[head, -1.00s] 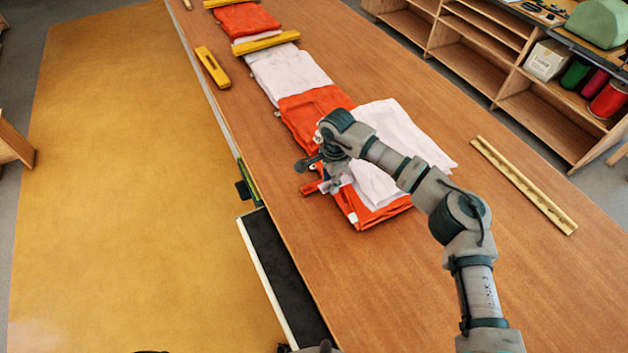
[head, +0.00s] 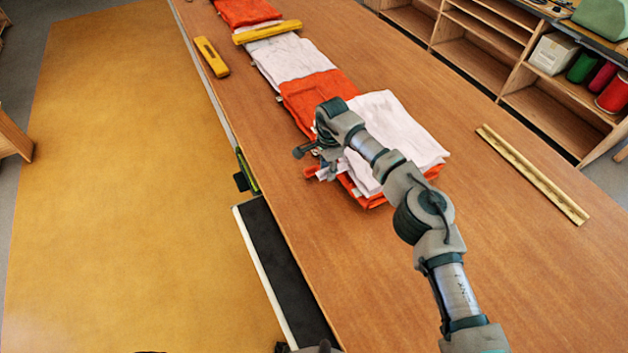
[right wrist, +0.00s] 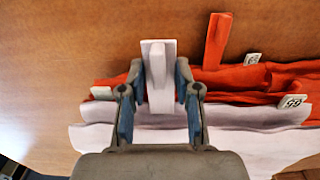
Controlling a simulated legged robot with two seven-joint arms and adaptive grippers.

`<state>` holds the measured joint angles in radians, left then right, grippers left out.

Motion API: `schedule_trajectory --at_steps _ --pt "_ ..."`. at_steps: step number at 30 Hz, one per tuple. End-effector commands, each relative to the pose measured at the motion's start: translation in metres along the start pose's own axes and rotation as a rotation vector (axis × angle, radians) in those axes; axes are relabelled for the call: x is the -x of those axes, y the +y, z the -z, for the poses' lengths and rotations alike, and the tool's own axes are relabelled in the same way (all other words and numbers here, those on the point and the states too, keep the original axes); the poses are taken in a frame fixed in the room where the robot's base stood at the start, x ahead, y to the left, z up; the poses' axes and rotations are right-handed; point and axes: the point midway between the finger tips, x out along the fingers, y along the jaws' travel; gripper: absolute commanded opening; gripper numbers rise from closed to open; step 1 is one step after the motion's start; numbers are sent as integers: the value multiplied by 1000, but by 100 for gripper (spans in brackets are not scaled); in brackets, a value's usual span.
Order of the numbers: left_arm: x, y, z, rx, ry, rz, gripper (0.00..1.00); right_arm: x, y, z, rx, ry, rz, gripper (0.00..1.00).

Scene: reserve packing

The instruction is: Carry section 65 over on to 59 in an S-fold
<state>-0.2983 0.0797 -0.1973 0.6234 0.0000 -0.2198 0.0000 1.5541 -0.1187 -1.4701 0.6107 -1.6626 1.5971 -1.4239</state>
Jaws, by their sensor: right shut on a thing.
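A long strip of orange and white cloth panels runs down the table, its near end folded into a stack. A white panel (head: 400,130) lies on top of the stack, with orange cloth (head: 318,95) beyond it and under its near edge. My right gripper (head: 322,165) is low at the stack's left edge. In the right wrist view its blue-padded fingers (right wrist: 157,95) are shut on an upright white tab (right wrist: 158,65). An orange tab (right wrist: 217,40) stands free beside it. A numbered tag (right wrist: 292,101) sits on the layered edge; I cannot tell whether it reads 65 or 59. My left gripper is not in view.
A yellow bar (head: 267,32) lies across the strip farther up, and another yellow bar (head: 211,57) lies left of it. A wooden ruler (head: 533,172) lies at the right. The table (head: 440,250) is bare in front. Shelves (head: 480,50) stand beyond it.

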Motion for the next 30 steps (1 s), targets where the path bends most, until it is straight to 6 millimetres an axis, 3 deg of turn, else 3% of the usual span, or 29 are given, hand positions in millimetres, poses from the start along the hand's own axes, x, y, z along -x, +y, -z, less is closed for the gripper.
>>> schedule_trajectory --at_steps 4,5,8,20,30 --pt "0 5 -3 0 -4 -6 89 0 0 2 -6 3 2 0" --pt "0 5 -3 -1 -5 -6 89 0 0 2 -6 3 2 39" --pt "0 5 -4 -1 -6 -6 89 0 0 2 -5 3 2 61" --pt "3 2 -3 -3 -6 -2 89 5 0 0 -3 1 1 61" --pt "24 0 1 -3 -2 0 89 42 0 0 -3 1 1 61"
